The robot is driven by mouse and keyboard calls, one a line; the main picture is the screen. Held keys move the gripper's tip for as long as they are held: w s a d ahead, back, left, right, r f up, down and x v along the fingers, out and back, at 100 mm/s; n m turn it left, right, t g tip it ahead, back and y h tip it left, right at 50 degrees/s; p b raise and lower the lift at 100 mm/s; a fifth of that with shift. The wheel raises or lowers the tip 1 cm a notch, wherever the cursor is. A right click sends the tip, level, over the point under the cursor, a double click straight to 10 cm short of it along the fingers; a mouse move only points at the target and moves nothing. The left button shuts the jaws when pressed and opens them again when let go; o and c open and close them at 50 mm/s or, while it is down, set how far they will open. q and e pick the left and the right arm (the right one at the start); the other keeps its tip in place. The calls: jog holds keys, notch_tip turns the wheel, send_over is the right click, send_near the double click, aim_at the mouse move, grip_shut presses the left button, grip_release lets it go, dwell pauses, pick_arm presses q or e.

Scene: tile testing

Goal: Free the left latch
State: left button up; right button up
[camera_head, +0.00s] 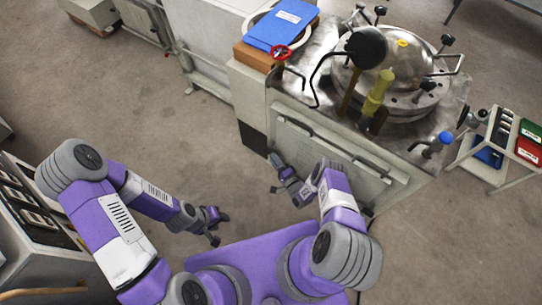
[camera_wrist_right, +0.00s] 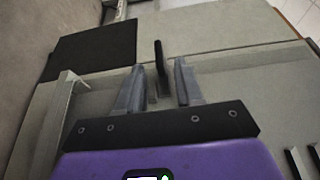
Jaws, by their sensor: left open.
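The grey machine has a front panel (camera_head: 330,150). In the right wrist view a thin dark bar, probably a latch handle (camera_wrist_right: 160,62), stands out from the pale front surface, between my right fingers. I cannot tell for sure that it is the left latch, and I cannot make it out in the head view. My right gripper (camera_head: 271,172) is open at the lower left of the panel; its fingers (camera_wrist_right: 159,82) stand apart on either side of the bar, without a clear grip. My left gripper (camera_head: 219,228) is open and empty over the floor.
A domed metal lid (camera_head: 400,80) with several black knobs tops the machine. A blue binder (camera_head: 283,24) lies at its back left. A small cart (camera_head: 488,170) with coloured bins stands at right.

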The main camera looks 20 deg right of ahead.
aim_at(271, 152)
jog(key=shift+b+x, duration=0.35)
jog(key=shift+x, duration=1.45)
grip_shut()
